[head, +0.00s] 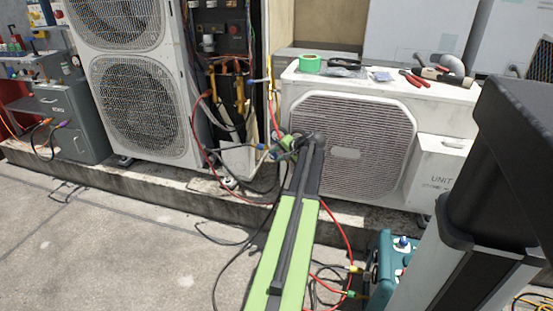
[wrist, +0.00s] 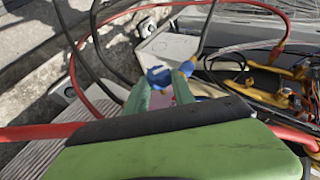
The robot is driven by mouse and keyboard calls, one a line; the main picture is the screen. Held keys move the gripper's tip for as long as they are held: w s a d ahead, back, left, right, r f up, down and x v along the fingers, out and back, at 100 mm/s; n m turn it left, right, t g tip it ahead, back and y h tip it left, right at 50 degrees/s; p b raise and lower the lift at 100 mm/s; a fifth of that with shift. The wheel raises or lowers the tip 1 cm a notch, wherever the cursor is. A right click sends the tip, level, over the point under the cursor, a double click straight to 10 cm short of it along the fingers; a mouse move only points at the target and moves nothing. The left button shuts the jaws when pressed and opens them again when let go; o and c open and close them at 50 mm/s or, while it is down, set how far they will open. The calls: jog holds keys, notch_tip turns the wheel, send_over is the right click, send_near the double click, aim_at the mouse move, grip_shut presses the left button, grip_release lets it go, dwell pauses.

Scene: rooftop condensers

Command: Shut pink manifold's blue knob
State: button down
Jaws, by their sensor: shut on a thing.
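My gripper (head: 287,143) is at the end of the long green arm, in front of the left edge of the low condenser. In the wrist view its green jaws (wrist: 163,88) are closed around a blue knob (wrist: 158,76) at their tips. A small patch of the pink manifold (wrist: 160,98) shows between the jaws; the rest is hidden. A second blue piece (wrist: 187,68), at a dark hose's end, sits just beside the right jaw. In the head view, the arm and gripper hide the pink body. The knob's exact angle cannot be told.
A low condenser (head: 350,150) stands behind the gripper with tape and tools on top. A tall condenser (head: 135,105) stands left, beside an open wiring bay (head: 225,60). Red and black hoses loop around the arm. A teal unit (head: 385,265) sits lower right. Floor at left is mostly clear.

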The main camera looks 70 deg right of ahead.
dwell(0.3)
jog(key=c, duration=1.1)
grip_release()
jog(key=shift+o, duration=0.2)
jog(key=p+v, duration=1)
jog(key=v, duration=0.7)
jog(key=shift+s+a, duration=0.2)
